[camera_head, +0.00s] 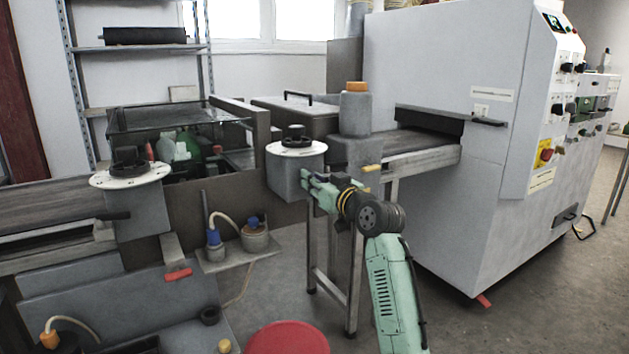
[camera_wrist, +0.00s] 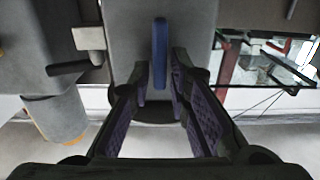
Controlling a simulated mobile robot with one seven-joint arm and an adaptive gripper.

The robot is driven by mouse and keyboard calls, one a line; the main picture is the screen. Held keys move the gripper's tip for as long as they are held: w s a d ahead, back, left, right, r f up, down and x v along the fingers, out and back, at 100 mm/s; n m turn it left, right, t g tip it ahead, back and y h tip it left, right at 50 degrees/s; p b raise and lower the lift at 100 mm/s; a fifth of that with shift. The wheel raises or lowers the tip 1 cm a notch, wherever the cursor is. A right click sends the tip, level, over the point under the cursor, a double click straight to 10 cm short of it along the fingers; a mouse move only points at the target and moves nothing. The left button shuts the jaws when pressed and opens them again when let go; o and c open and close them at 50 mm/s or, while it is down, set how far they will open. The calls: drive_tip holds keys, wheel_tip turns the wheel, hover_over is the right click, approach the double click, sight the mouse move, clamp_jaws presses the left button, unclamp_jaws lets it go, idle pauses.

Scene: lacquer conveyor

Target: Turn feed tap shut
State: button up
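The feed tap appears as a blue bar-shaped handle (camera_wrist: 160,52) on a grey face in the wrist view. My gripper (camera_wrist: 160,78) is open, with one finger on each side of the handle's near end. The right finger looks very close to the handle; I cannot tell whether it touches. In the head view my gripper (camera_head: 308,180) is at the front of a grey box (camera_head: 288,178) with a white dial plate and a black knob on top. The handle is mostly hidden there by my gripper.
A yellow lever (camera_head: 371,168) sticks out just right of my gripper. A grey bottle with an orange cap (camera_head: 356,108) stands behind it. The large grey machine (camera_head: 455,150) is at the right.

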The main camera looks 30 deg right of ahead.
clamp_jaws()
drive_tip(key=shift+m, duration=0.3)
drive_tip(key=shift+d+f+m+p, duration=0.3)
drive_tip(key=shift+m+p, duration=1.8)
drive_tip(key=shift+m, duration=0.8)
drive_tip(key=shift+d+f+m+p, duration=0.3)
drive_tip(key=shift+m+p, duration=1.85)
drive_tip(key=shift+m, duration=0.75)
drive_tip(key=shift+d+f+m+p, duration=0.3)
drive_tip(key=shift+m+p, duration=1.8)
drive_tip(key=shift+m, duration=0.8)
drive_tip(key=shift+o, duration=1.9)
unclamp_jaws()
